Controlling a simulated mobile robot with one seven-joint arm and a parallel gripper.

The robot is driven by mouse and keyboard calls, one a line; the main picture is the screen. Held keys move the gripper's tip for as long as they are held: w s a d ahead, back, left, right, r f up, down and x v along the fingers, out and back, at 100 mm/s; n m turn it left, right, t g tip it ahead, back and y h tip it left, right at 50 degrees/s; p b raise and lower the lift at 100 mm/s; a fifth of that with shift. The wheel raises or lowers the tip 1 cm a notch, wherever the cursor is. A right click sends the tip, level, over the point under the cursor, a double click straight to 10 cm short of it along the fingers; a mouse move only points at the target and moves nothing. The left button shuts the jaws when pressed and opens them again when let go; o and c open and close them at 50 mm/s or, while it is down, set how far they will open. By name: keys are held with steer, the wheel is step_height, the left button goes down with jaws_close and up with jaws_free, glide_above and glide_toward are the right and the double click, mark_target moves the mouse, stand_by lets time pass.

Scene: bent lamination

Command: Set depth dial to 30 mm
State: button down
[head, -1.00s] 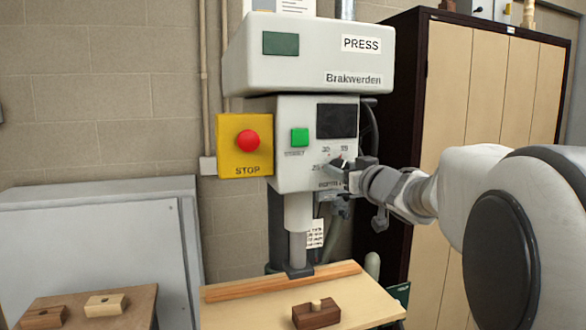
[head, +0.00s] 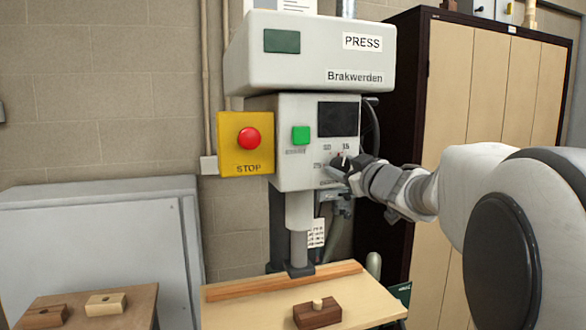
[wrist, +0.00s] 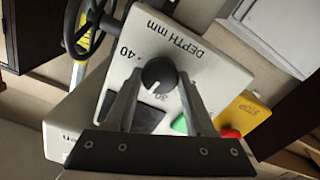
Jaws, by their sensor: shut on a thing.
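A "30" shows in part beside the knob, and a "40" stands farther round. A pale mark on the knob seems to lie toward the 30, but I cannot tell exactly. In the head view my gripper (head: 344,168) covers most of the dial.
The green start button (head: 301,135) and dark screen (head: 338,119) are above the dial. The red stop button (head: 249,138) on its yellow box is to the left. A dark wood block (head: 317,315) lies on the press table (head: 245,310). A tall cabinet (head: 490,75) stands behind my arm.

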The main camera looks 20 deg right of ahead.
steer(key=n+b, duration=0.1)
steer(key=n, duration=0.3)
steer(key=shift+a+f, duration=0.1)
steer(key=shift+f, duration=0.05)
steer(key=shift+n+b, duration=0.8)
steer(key=shift+n, duration=1.1)
steer(key=shift+c, duration=1.3)
jaws_free()
